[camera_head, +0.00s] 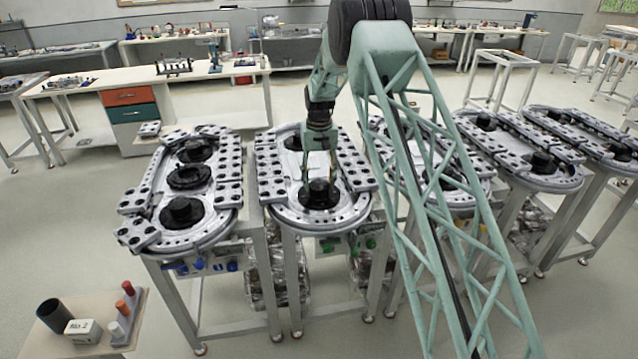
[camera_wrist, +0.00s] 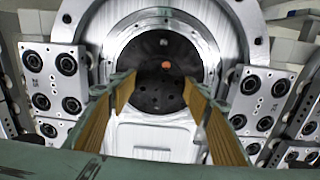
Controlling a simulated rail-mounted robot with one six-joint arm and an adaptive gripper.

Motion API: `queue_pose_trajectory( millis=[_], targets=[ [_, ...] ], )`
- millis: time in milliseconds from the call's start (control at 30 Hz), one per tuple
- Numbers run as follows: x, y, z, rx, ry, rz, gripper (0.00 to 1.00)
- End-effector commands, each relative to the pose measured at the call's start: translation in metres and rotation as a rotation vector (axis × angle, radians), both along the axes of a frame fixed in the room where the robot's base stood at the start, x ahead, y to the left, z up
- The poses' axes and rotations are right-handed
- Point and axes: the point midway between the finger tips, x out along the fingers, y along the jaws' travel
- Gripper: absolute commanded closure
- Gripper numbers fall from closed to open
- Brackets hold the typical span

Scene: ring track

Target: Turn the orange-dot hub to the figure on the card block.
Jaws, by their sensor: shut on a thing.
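The black hub with an orange dot (camera_wrist: 165,66) sits inside a pale metal ring in the wrist view. The dot is above the hub's middle, close to its centre line. In the head view the hub (camera_head: 319,196) is at the near end of the second track table from the left. My gripper (camera_head: 319,165) reaches down onto it from above. In the wrist view my gripper (camera_wrist: 162,96) has one tan-padded finger on each side of the hub, shut on it. A white block with writing (camera_head: 83,330) stands at the lower left; its writing is too small to read.
Grey carriages with black rollers (camera_wrist: 68,64) flank the hub. The neighbouring left track (camera_head: 182,212) stands close beside this one. A black cup (camera_head: 54,314) and a rack with red-topped pegs (camera_head: 127,312) share the small stand with the white block.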

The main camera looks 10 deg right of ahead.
Motion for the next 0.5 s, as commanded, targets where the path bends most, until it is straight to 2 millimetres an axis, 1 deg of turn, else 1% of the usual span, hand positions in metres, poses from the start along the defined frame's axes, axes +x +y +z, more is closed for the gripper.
queue_pose_trajectory(
  millis=[200, 500],
  targets=[
    [0.0001, -0.0003, 0.0002, 0.0, 0.0, 0.115, 0.66],
    [0.0001, -0.0003, 0.0002, 0.0, 0.0, 0.186, 0.66]
  ],
)
